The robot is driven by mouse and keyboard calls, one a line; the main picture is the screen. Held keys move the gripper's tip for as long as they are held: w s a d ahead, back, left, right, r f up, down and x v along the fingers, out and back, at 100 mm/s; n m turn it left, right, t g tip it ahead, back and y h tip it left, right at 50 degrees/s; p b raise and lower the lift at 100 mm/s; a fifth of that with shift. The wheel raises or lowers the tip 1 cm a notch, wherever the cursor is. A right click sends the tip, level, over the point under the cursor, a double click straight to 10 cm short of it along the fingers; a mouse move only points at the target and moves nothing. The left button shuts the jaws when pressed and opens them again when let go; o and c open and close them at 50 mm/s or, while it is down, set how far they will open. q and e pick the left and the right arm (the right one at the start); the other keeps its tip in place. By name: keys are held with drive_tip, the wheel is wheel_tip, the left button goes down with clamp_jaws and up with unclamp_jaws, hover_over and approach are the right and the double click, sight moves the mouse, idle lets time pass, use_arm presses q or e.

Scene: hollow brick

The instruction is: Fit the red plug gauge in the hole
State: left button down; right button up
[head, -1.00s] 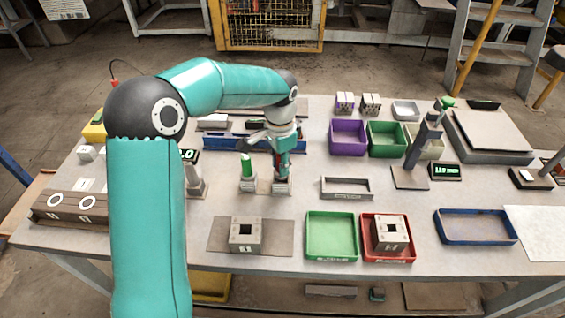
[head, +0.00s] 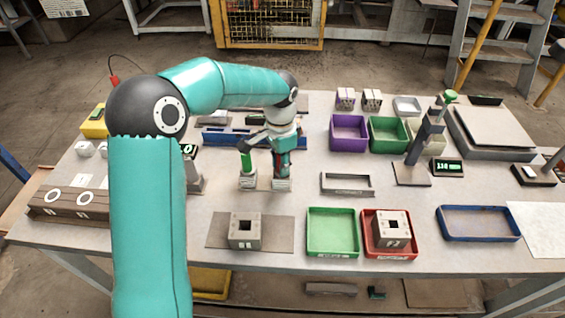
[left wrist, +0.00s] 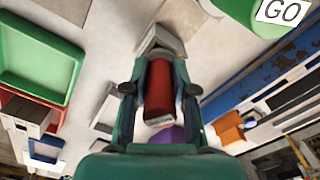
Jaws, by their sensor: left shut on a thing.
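The red plug gauge (left wrist: 158,88) stands between the two fingers of my left gripper (left wrist: 160,103) in the left wrist view, and the fingers are shut on it. In the head view my left gripper (head: 281,158) points down over a small light stand (head: 282,185), and it hides most of the gauge. I cannot tell whether the gauge still touches the stand. A hollow brick (head: 245,238) with a square hole sits on a brown mat (head: 278,234) at the front. A second hollow brick (head: 392,236) sits in a red tray (head: 400,257). My right gripper is out of view.
A green-topped gauge (head: 247,162) stands close left of my gripper. An empty green tray (head: 333,255) lies between the mat and the red tray. Purple (head: 349,146) and green bins (head: 388,147) stand behind at the right. The table between gripper and mat is clear.

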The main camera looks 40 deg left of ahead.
use_arm(q)
drive_tip(key=c, duration=0.9)
unclamp_jaws()
drive_tip(key=shift+o, duration=0.2)
drive_tip(key=shift+r, duration=0.1)
wheel_tip(320, 180, up, 12)
drive_tip(key=shift+f, duration=0.15)
drive_tip(key=shift+f, duration=0.1)
